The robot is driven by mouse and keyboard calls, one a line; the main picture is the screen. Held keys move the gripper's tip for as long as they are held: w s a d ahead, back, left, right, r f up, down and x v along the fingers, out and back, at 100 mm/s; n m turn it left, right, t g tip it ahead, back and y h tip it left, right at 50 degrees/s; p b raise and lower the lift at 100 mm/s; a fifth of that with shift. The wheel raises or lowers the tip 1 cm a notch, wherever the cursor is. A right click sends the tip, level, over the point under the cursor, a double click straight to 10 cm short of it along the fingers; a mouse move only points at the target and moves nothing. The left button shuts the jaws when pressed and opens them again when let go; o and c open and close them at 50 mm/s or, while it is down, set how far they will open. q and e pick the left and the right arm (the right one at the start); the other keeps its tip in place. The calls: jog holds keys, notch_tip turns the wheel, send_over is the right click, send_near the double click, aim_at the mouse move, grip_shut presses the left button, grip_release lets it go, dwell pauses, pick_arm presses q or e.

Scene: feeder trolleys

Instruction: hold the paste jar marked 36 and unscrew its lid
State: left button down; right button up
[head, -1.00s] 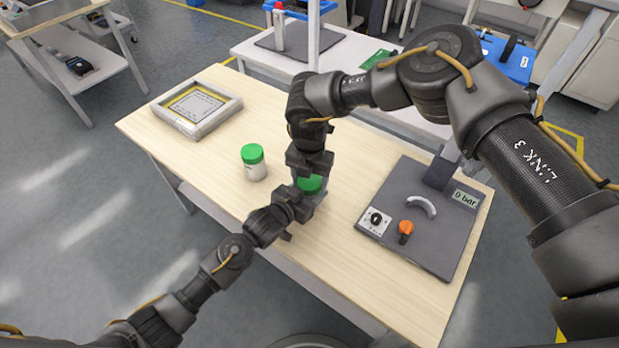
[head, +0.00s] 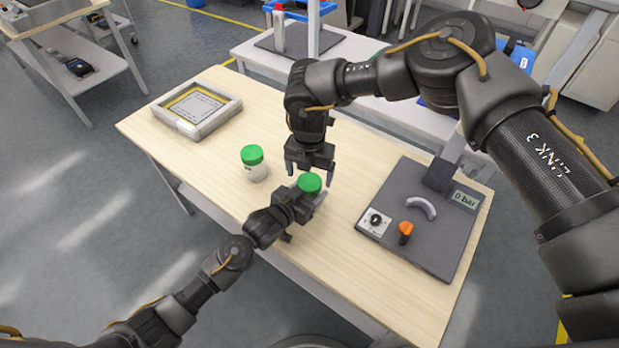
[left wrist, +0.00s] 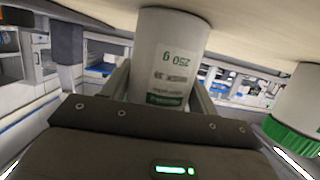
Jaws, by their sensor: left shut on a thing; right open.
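A white paste jar with a green lid (head: 309,183) stands near the middle of the wooden table's front side. My left gripper (head: 307,196) is shut around its body. In the left wrist view the white jar body (left wrist: 170,50) sits between the fingers, its label reading 250 g upside down; I cannot read a 36. The lid sits on the jar; whether it is loosened I cannot tell. My right gripper (head: 310,173) is open just above the lid, fingers pointing down, with nothing between them. A second white jar with a green lid (head: 253,162) stands to the left.
A grey-framed tray (head: 232,105) lies at the table's back left. A dark panel (head: 440,245) with a grey handle, an orange knob and a 0 bar display lies on the right. The table between tray and jars is clear. Another bench stands behind.

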jog(key=shift+r, duration=0.9)
jog(key=shift+c, duration=0.4)
notch_tip(320, 180, up, 3)
jog(key=m, duration=0.3)
jog(key=shift+r, duration=0.2)
jog(key=shift+f, duration=4)
jog(key=c, duration=1)
jog(key=n, duration=0.4)
jog(key=shift+n, duration=0.4)
jog(key=shift+c, duration=0.2)
jog(key=n, duration=0.5)
jog(key=o, duration=1.1)
